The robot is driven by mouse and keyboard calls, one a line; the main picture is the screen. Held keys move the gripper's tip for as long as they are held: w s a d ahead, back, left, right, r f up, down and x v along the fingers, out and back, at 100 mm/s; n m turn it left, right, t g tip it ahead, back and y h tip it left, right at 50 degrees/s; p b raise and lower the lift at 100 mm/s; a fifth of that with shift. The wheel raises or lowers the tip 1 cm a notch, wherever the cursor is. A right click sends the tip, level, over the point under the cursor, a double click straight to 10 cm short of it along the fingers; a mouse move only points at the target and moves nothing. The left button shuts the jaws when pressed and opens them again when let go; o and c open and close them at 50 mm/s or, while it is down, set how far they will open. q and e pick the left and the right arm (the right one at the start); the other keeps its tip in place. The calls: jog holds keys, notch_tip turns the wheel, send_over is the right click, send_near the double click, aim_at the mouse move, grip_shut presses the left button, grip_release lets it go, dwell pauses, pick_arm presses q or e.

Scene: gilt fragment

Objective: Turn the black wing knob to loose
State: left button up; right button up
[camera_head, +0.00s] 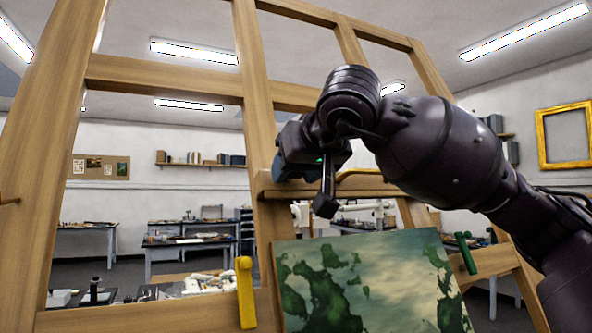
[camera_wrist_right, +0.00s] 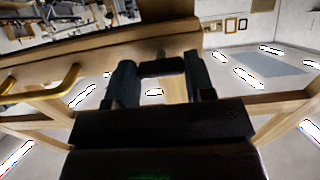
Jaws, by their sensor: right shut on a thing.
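The black wing knob (camera_wrist_right: 162,67) shows in the right wrist view as a short dark bar on the wooden easel crossbar (camera_wrist_right: 100,57). My right gripper (camera_wrist_right: 160,72) has one finger at each end of the bar and is shut on it. In the head view my right gripper (camera_head: 287,166) reaches in from the right to the left end of the easel's crosspiece (camera_head: 325,187), above the painting. There the knob is hidden behind the gripper. My left gripper is not in view.
A green and cream painting (camera_head: 375,285) rests on the easel just below my right arm. A yellow handle (camera_head: 245,290) and a green handle (camera_head: 466,254) stand beside it. A brass handle (camera_wrist_right: 45,88) is left of the gripper in the wrist view. Cluttered tables (camera_head: 190,240) stand behind.

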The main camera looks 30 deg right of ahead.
dwell(0.3)
jog(key=o, duration=0.9)
jog(key=b+v, duration=0.1)
jog(key=v, duration=1)
jog(key=shift+b, duration=0.4)
jog(key=shift+a+f, duration=0.1)
